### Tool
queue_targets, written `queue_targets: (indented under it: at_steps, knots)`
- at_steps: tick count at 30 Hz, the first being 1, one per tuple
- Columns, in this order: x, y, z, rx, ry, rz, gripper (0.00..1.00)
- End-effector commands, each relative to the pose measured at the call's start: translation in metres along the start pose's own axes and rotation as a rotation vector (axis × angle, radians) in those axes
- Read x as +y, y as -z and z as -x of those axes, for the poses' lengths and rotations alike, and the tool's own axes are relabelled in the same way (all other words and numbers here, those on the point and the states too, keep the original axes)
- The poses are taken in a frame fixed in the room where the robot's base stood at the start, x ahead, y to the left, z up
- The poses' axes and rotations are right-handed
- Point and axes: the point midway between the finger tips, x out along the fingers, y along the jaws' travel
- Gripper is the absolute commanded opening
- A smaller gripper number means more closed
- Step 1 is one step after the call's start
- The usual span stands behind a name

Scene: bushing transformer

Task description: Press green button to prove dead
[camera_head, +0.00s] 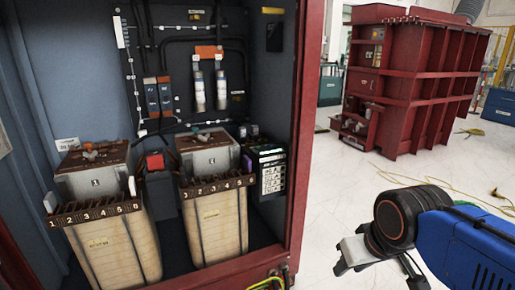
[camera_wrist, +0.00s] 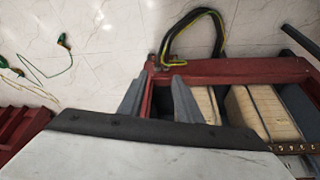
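A dark device (camera_head: 270,172) with pale markings and a greenish strip along its top stands at the right inside the open cabinet (camera_head: 299,120), beside the right numbered unit. I cannot make out a separate green button in either view. My gripper (camera_head: 345,258) is outside the cabinet, to the right of its red frame and apart from the device. In the wrist view my gripper (camera_wrist: 158,82) has its two grey fingers spread with nothing between them. The cabinet's red lower frame (camera_wrist: 235,70) shows beyond the fingers there. The device is not clearly visible in the wrist view.
Two tan numbered units (camera_head: 218,225) fill the cabinet floor, with cables and fuses behind. A black and yellow cable loop (camera_wrist: 195,30) lies by the cabinet. Loose yellow-green wires (camera_head: 440,188) lie on the white floor. A large red transformer (camera_head: 420,80) stands at the back right.

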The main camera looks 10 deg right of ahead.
Motion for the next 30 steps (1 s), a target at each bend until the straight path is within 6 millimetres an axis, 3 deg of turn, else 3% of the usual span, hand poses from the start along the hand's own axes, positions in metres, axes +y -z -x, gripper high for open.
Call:
queue_targets:
  at_steps: [1, 4, 30]
  knots:
    - [0.0000, 0.0000, 0.0000, 0.000, 0.000, 0.000, 0.24]
    - [0.0000, 0.0000, 0.0000, 0.000, 0.000, 0.000, 0.00]
    - [0.0000, 0.0000, 0.0000, 0.000, 0.000, 0.000, 0.00]
